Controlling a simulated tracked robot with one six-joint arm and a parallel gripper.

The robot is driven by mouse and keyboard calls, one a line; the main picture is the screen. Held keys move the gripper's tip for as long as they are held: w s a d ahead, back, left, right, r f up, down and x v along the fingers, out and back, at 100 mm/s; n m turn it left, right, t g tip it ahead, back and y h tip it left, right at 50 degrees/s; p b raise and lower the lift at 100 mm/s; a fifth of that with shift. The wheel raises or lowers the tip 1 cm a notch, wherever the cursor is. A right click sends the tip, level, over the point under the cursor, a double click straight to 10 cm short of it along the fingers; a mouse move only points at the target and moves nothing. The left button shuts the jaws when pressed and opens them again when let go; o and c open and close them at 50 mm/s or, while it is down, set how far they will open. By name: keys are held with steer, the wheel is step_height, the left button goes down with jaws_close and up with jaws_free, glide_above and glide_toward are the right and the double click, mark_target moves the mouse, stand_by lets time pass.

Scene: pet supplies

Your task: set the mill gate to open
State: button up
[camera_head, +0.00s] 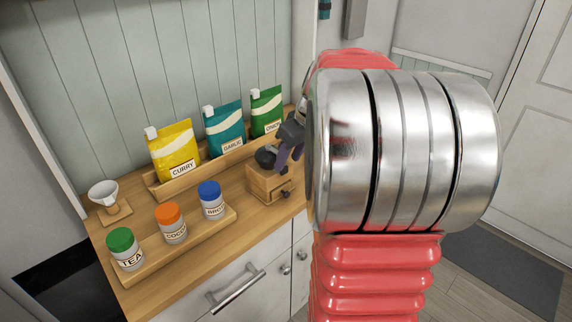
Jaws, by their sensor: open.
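The mill (266,187) is a small wooden box with a dark rounded top and a dark knob on its front. It stands at the right end of the wooden counter. My gripper (289,158) is open, with its dark fingers pointing down at the mill's top right side. It holds nothing that I can see. I cannot tell whether the fingers touch the mill. The gate's setting is too small and partly hidden behind the fingers to make out. My red and silver arm covers what lies to the right.
Curry (175,150), garlic (224,129) and onion (266,111) pouches stand in a rack behind. Tea (125,249), orange-lidded (170,223) and blue-lidded (211,200) jars stand on a wooden holder in front. A white cup-like piece (103,194) stands at the left. Bare counter separates the rows.

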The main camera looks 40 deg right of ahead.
mark_target(284, 170)
steer(key=x, duration=0.3)
steer(key=shift+w+f, duration=0.15)
steer(key=shift+f, duration=0.1)
steer(key=shift+c, duration=0.3)
jaws_close()
